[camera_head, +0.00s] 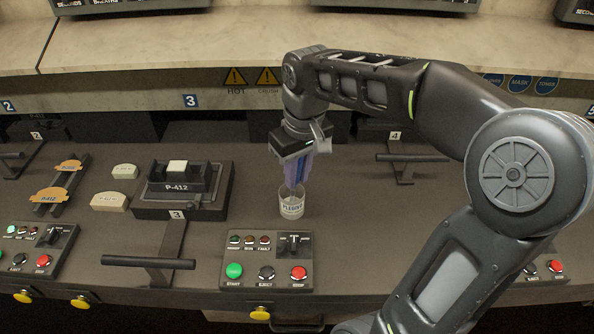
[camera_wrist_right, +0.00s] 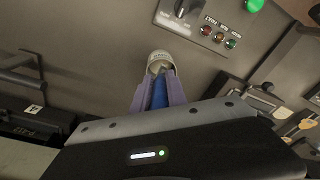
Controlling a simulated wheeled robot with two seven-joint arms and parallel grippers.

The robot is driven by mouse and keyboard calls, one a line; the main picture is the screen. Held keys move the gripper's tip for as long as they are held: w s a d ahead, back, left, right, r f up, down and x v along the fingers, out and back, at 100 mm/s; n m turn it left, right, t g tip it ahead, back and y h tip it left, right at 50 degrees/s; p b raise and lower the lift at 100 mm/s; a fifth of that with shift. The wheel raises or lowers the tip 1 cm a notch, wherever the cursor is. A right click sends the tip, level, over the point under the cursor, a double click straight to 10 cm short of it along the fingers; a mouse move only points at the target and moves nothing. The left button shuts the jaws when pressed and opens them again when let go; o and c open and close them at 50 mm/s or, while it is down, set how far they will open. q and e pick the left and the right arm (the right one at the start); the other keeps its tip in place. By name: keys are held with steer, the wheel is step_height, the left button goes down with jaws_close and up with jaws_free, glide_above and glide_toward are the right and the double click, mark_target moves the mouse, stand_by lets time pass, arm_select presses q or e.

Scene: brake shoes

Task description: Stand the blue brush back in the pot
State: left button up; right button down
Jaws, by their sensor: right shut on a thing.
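The pot (camera_head: 291,206) is a small whitish cup with lettering, standing on the dark bench right of the press block. It also shows in the right wrist view (camera_wrist_right: 160,60), beyond the fingertips. My right gripper (camera_head: 294,186) points down over the pot. Its purple-grey fingers are shut on the blue brush (camera_wrist_right: 159,95), whose blue handle shows between them. The brush's lower end reaches to the pot's mouth and seems to be inside the rim; how deep it sits is hidden. My left gripper is not in view.
A control box (camera_head: 265,262) with green and red buttons stands just in front of the pot. The P-412 press block (camera_head: 182,190) and a T-handle lever (camera_head: 150,262) lie to the left. Loose pale pads (camera_head: 110,201) lie further left. Bench right of the pot is clear.

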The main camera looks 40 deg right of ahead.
steer(key=shift+f, duration=0.2)
steer(key=c, duration=1.3)
jaws_free()
steer(key=shift+o, duration=0.2)
steer(key=shift+r+p, duration=2.4)
steer(key=shift+r, duration=0.7)
steer(key=shift+r+p, duration=1.85)
steer(key=shift+r, duration=0.55)
steer(key=shift+s, duration=0.1)
